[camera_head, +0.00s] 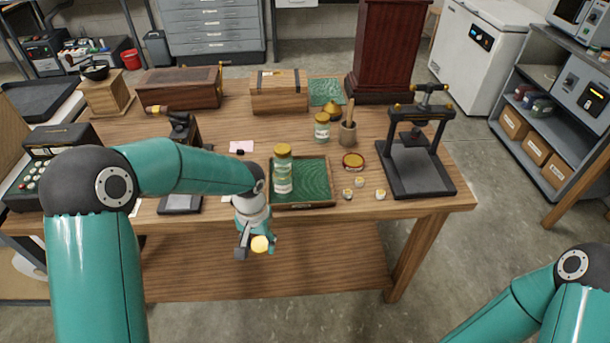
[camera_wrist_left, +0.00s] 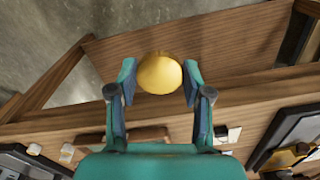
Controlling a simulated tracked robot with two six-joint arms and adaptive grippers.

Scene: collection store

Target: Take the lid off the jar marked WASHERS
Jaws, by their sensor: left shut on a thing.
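My left gripper (camera_head: 257,243) is shut on a round gold lid (camera_head: 260,244), held in the air in front of the table's front edge. In the left wrist view the lid (camera_wrist_left: 159,73) sits between the two fingertips. A tall glass jar (camera_head: 283,174) with a gold top stands upright in the green-lined tray (camera_head: 303,206). The labels are too small to read, so I cannot tell which jar is marked WASHERS. My right gripper is out of view.
A pot with a wooden tool (camera_head: 348,132), a red-and-gold round tin (camera_head: 353,161) and several small pots (camera_head: 360,182) stand right of the tray. A black press (camera_head: 417,165) is at the table's right end.

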